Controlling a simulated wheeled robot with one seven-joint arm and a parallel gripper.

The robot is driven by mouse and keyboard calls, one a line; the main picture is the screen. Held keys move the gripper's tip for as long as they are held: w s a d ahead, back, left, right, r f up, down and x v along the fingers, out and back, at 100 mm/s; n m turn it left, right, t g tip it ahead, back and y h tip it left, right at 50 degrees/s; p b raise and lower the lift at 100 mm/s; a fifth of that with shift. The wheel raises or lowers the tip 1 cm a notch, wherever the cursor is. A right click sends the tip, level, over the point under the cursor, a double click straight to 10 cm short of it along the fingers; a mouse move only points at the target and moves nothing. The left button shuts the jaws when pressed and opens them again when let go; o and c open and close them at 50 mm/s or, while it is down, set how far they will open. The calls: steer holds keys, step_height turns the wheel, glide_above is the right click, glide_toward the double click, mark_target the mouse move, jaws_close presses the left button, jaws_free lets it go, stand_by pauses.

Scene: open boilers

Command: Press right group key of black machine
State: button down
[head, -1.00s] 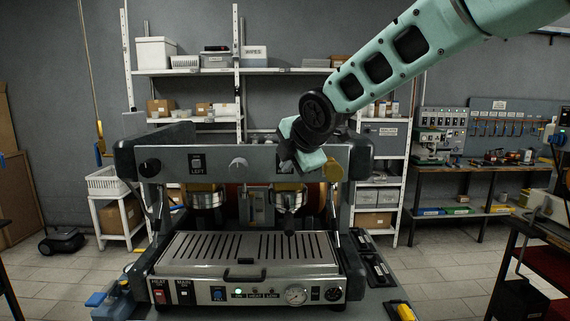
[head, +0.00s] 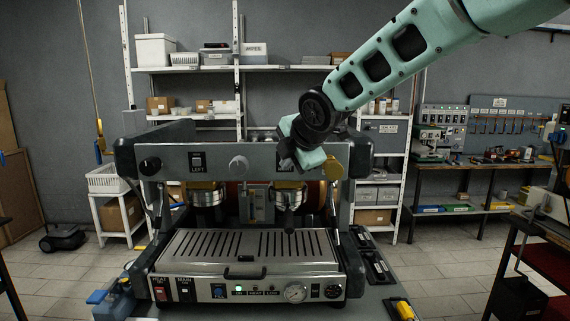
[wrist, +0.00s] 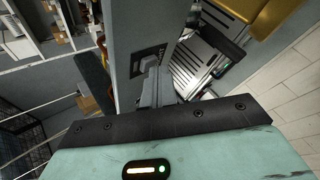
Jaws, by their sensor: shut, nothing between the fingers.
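The black machine (head: 225,160) stands in front of me, with a grey upper panel, two group heads and a slotted drip tray (head: 240,244). The left group key (head: 197,161) shows on the upper panel above its label. The right group key (head: 283,160) is mostly hidden behind my gripper (head: 288,158) in the head view. In the wrist view my gripper (wrist: 152,78) is shut and empty, its tips close to the dark key plate (wrist: 149,60) on the panel. I cannot tell whether the tips touch the key.
A portafilter (head: 289,196) hangs under the right group. A brass-coloured part (head: 333,168) is at the panel's right. Shelves stand behind, and a workbench (head: 480,170) is at the back right.

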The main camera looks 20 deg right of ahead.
steer(key=shift+s+a+b, duration=0.2)
steer(key=shift+s+b, duration=0.25)
steer(key=shift+s, duration=0.2)
steer(key=shift+s+a+b, duration=0.25)
steer(key=shift+s+b, duration=0.35)
steer(key=shift+s, duration=0.2)
steer(key=shift+s+a+b, duration=0.3)
steer(key=shift+s+b, duration=0.25)
steer(key=shift+s, duration=0.25)
steer(key=shift+s+a+b, duration=0.25)
steer(key=shift+s+b, duration=0.35)
steer(key=shift+s, duration=0.2)
steer(key=s+a+f+m+g+b, duration=0.2)
steer(key=s+f+m+g, duration=0.3)
steer(key=s+f, duration=0.9)
steer(key=s+a+f+m+g+b, duration=0.3)
steer(key=s+f+m, duration=0.5)
steer(key=s+f, duration=0.6)
steer(key=s+a+g, duration=0.1)
steer(key=s, duration=0.2)
steer(key=shift+s+m+g+b, duration=0.2)
steer(key=shift+m+g+b, duration=0.1)
steer(key=shift+g+b, duration=0.1)
steer(key=shift+a+r, duration=0.1)
